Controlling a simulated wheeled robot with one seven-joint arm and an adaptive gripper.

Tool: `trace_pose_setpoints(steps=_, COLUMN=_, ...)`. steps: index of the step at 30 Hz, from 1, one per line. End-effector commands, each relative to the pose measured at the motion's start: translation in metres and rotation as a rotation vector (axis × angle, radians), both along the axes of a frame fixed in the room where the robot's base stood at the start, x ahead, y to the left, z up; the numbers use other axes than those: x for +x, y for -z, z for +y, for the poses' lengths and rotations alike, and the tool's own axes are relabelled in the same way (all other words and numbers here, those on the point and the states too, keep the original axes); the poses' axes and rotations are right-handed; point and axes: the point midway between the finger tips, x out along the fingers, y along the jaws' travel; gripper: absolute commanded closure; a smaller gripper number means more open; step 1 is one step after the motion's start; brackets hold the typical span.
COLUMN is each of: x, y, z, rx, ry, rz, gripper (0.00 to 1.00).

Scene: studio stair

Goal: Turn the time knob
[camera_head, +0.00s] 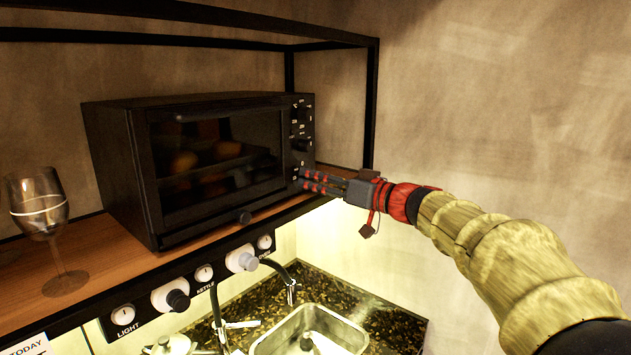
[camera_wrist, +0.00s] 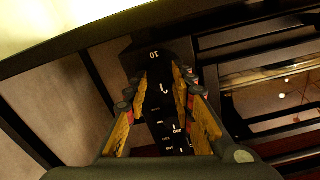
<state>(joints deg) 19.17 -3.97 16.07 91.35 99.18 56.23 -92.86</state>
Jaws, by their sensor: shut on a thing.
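The black toaster oven (camera_head: 120,165) stands on a wooden shelf, its door closed. Its control panel (camera_head: 306,101) is a narrow strip on the right of the front, with an upper knob (camera_head: 298,115) and a middle knob (camera_head: 300,145) visible. My gripper (camera_head: 303,180) reaches in from the right to the bottom of this panel, shut on the lowest knob, which I take for the time knob; the fingers hide it. In the wrist view, the yellow-padded fingers (camera_wrist: 166,68) converge on the panel (camera_wrist: 154,50) beside a printed "10".
A wine glass (camera_head: 38,207) stands on the wooden shelf (camera_head: 22,285) at left. A black frame (camera_head: 371,110) rises behind the oven's right side. Below are a rail with labelled switches (camera_head: 124,316) and a sink (camera_head: 338,322). The space right of the oven is open to the wall.

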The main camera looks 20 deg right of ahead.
Motion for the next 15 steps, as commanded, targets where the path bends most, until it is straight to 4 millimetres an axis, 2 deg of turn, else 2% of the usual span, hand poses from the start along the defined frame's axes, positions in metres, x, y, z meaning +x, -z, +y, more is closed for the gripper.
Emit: trace_pose_setpoints(steps=15, x=0.0, y=0.0023, z=-0.0001, rx=0.31, ry=0.001, rz=0.223, gripper=1.0)
